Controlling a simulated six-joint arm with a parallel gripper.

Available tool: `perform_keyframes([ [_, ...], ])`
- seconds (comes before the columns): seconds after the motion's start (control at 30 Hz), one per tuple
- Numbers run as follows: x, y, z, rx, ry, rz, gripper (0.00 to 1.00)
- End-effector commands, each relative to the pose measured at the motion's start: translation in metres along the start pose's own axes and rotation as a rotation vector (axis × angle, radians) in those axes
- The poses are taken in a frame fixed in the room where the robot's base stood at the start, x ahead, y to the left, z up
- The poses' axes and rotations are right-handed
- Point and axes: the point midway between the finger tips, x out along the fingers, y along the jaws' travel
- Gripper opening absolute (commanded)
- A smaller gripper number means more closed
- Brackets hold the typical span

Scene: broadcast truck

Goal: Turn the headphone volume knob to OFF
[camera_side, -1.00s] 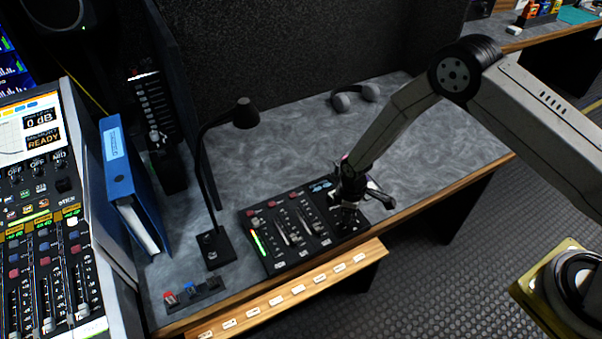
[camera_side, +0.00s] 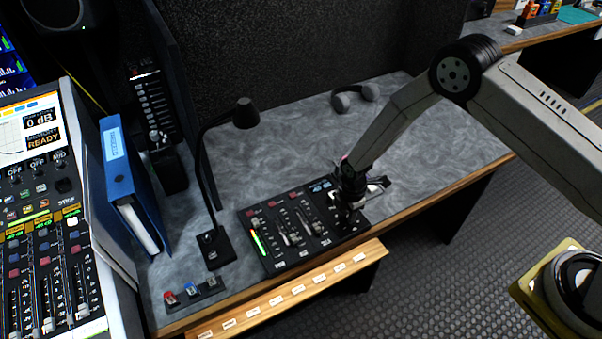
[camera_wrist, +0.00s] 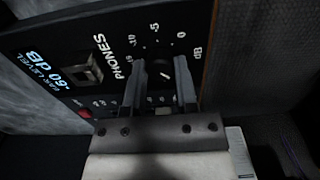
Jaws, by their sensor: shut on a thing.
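The headphone volume knob (camera_wrist: 163,74) is a dark round knob with a pale pointer mark, beside the PHONES label on the black mixer panel (camera_side: 283,228). In the wrist view, my gripper (camera_wrist: 160,68) has one finger on each side of the knob and is shut on it. Numbers including -10, -5 and 0 curve around the knob; the fingers hide part of the scale. A small display (camera_wrist: 38,70) reads EAR LEVEL -60 dB. In the side view, my gripper (camera_side: 349,215) is over the panel's right end and hides the knob.
A desk lamp (camera_side: 245,113) stands left of the panel, with a blue binder (camera_side: 118,180) farther left. Small coloured switches (camera_side: 192,290) sit near the front edge. Headphones (camera_side: 353,95) lie at the back.

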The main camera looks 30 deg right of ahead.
Motion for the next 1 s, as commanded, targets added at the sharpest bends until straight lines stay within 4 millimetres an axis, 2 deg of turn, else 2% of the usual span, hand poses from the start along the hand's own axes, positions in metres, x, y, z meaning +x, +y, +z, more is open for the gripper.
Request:
perform_keyframes([
  [0.47,-0.0006,0.0007,-0.0005,-0.023,0.0,0.002,0.0],
  [0.5,-0.0006,0.0007,-0.0005,-0.023,0.0,0.002,0.43],
  [0.6,-0.0005,0.0006,-0.0004,-0.022,0.0,0.002,0.71],
  [1.0,-0.0017,0.0002,-0.0002,-0.02,0.0,0.0,0.71],
])
